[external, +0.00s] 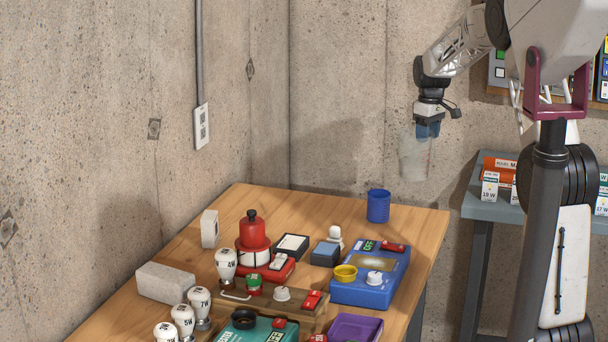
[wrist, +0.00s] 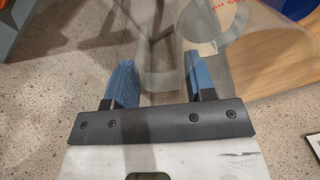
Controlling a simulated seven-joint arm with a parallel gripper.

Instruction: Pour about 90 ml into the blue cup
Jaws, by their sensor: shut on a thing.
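The blue cup (external: 378,206) stands upright near the back right edge of the wooden table. My gripper (external: 428,130) is above and to the right of the cup in the external view, with blue fingers. It is shut on a clear see-through vessel (external: 414,160), which hangs in the air apart from the cup. In the wrist view the clear vessel (wrist: 210,45) shows between and beyond the blue fingers (wrist: 156,80), with red marks on its wall. I cannot tell how much liquid it holds. A blue shape at the top right of the wrist view may be the cup.
The wooden table (external: 290,205) holds a red bottle-like thing (external: 253,232), a blue device (external: 371,280) with a yellow ring, several bulbs and grey blocks. The tabletop around the cup is mostly bare. Concrete walls stand behind, and a grey side table (external: 490,207) is at right.

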